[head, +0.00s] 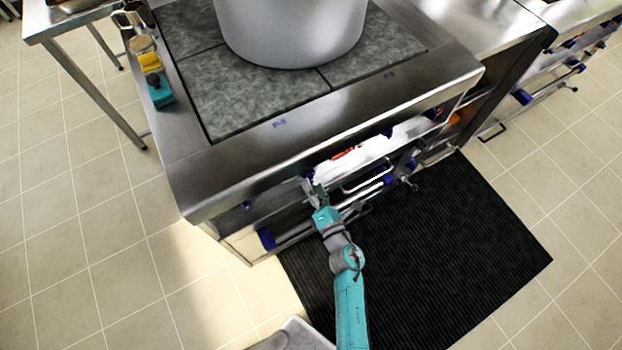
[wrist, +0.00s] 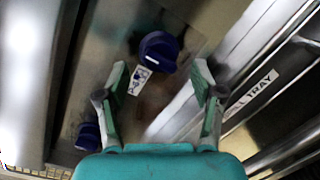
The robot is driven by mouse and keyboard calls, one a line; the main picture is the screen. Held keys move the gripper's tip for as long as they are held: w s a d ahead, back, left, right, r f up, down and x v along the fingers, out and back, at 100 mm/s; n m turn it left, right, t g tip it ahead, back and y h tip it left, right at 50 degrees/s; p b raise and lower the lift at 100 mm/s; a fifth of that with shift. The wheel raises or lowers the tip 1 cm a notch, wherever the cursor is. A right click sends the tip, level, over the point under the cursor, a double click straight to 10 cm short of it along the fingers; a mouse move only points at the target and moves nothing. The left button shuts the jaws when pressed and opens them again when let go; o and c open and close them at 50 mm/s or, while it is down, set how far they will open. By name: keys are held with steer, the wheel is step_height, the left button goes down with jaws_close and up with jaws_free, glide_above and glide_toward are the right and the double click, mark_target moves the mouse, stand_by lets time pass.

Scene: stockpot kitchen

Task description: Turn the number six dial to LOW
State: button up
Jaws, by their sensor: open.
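A blue dial (wrist: 158,50) with a white mark on its rim is ahead of my gripper (wrist: 161,76) in the wrist view. The dial is between and just beyond the fingertips, with no clear contact. A small white label (wrist: 138,80) is beside the dial; its print is too blurred to read. A second blue dial (wrist: 88,136) is at lower left, outside the left finger. I cannot tell which dial is number six. In the head view my gripper (head: 314,192) is at the stove front and hides the panel behind it. My gripper is open and empty.
A spill tray front (wrist: 252,95) and metal rails lie close to the right finger. A large pot (head: 290,30) stands on the stove top (head: 250,100). The steel top edge overhangs the panel. A black mat (head: 450,240) covers the floor in front.

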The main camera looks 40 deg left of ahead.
steer(key=shift+x, duration=1.45)
steer(key=c, duration=1.1)
steer(key=shift+c, duration=0.2)
